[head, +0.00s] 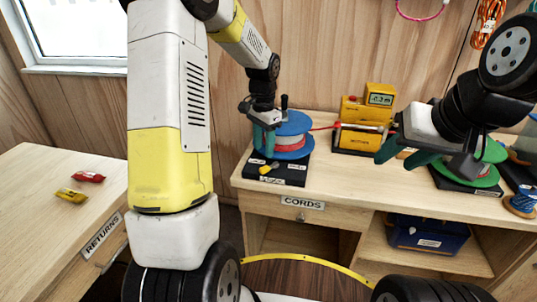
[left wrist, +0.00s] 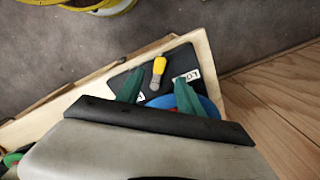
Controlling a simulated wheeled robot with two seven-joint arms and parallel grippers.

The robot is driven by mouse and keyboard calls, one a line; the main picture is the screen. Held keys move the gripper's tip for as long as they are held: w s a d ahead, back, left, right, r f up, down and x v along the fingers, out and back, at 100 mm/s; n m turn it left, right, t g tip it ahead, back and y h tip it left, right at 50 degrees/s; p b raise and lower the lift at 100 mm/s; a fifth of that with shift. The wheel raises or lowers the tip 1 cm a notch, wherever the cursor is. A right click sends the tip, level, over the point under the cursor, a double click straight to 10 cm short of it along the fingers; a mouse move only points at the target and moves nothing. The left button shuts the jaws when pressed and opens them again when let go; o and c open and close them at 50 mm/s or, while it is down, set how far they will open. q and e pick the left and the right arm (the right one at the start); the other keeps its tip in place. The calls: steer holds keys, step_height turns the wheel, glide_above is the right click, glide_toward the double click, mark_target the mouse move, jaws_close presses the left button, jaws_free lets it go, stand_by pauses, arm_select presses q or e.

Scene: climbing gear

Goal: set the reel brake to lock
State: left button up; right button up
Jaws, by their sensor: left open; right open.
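The reel brake is a small lever with a yellow handle (head: 266,169) on the black base (head: 292,170) of the blue reel (head: 294,125). My left gripper (head: 266,145) is open, close above the base at the reel's left side. In the left wrist view the lever (left wrist: 159,68) lies beyond and between the open green fingertips (left wrist: 157,87), apart from both. A white label starting "LO" (left wrist: 192,75) is right of the lever, partly hidden by a finger; I cannot tell the brake's setting. My right gripper (head: 428,158) is open and empty, in front of the green reel (head: 487,165).
A yellow device with a display (head: 379,98) stands right of the blue reel, with a red cord running towards it. A blue box (head: 428,236) sits on the shelf below. Red (head: 89,177) and yellow (head: 71,195) packets lie on the returns table (head: 40,170).

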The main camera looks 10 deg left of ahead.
mark_target(264, 167)
arm_select(q)
step_height(264, 167, down, 8)
steer(key=shift+r, duration=0.25)
jaws_close()
